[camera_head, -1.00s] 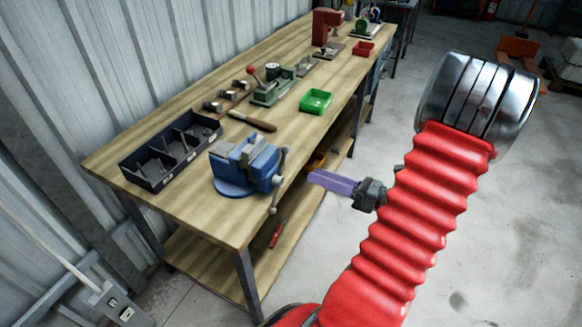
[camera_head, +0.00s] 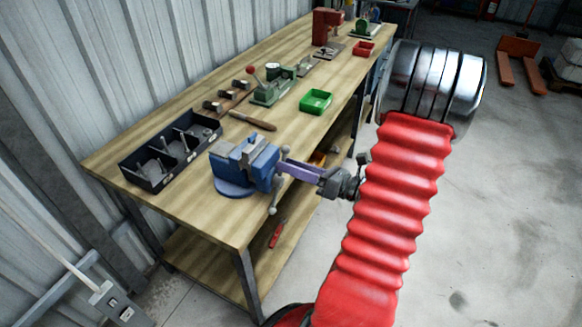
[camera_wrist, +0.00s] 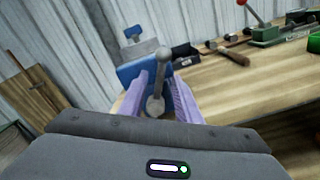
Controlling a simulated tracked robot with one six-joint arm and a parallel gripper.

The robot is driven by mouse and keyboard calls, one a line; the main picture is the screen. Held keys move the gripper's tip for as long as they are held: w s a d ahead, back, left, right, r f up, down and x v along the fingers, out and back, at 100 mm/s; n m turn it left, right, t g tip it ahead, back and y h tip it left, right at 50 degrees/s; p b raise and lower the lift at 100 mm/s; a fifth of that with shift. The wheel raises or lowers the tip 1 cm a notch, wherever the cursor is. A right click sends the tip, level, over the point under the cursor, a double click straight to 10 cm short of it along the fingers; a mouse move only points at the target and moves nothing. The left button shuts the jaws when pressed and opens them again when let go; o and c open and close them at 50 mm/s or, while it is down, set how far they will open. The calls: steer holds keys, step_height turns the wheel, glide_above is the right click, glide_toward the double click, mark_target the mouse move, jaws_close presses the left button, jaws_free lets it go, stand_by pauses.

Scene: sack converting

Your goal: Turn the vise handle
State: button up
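The blue vise (camera_head: 240,168) sits on the front edge of the wooden workbench. Its grey bar handle (camera_head: 273,203) has ball ends and stands slanted at the jaw's front. My gripper (camera_head: 288,168) reaches it from the right, with purple fingers at the handle. In the wrist view, my gripper (camera_wrist: 160,88) is open, with one finger on each side of the handle (camera_wrist: 158,80). Gaps show between the fingers and the bar, and I cannot tell whether either touches. The vise body (camera_wrist: 130,72) is partly hidden behind the handle and fingers.
A red bin (camera_head: 363,48) lies farther back. Open floor (camera_head: 500,200) is on the right.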

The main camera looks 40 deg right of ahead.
jaws_close()
stand_by(0.3)
stand_by(0.3)
